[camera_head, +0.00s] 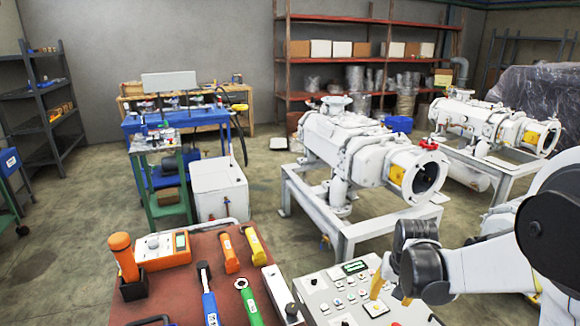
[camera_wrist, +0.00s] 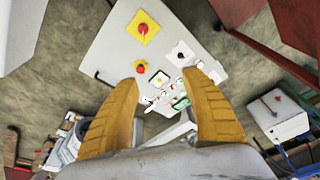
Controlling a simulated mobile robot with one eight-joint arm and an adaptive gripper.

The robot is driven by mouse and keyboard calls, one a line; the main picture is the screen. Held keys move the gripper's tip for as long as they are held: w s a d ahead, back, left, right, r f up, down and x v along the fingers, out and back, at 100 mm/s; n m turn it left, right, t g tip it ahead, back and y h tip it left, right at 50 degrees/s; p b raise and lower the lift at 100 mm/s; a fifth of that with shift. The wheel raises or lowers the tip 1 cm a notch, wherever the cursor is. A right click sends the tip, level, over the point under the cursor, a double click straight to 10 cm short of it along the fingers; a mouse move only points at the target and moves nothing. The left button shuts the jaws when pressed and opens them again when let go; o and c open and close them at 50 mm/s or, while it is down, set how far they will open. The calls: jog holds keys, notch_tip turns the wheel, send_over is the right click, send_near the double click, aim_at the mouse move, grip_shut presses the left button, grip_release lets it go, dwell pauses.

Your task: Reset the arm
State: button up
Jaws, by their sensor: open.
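My gripper (camera_head: 390,292) is at the lower right of the head view, at the end of my white and dark arm, above a light grey control panel (camera_head: 322,287). In the wrist view its two yellow fingers (camera_wrist: 162,90) are spread wide with nothing between them. Beyond them the panel (camera_wrist: 110,50) shows a red button on a yellow plate (camera_wrist: 142,27), a smaller red knob (camera_wrist: 141,68), and several small switches and lights. A finger overlaps the panel in the head view; I cannot tell whether it touches.
A red-brown table (camera_head: 185,292) beside the panel bears an orange flashlight-like tool (camera_head: 122,255), a blue-handled hammer (camera_head: 209,300), a green-handled wrench (camera_head: 248,303) and an orange device (camera_head: 160,250). A white vacuum pump (camera_head: 345,145) stands behind.

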jog(key=s+a+r+n+t, duration=0.1)
jog(key=s+a+r+t, duration=0.1)
jog(key=s+r, duration=0.5)
jog(key=s+a+r+n+t, duration=0.2)
jog(key=s+a+r, duration=0.3)
jog(key=s, duration=0.8)
notch_tip(320, 180, up, 2)
jog(key=shift+r, duration=0.2)
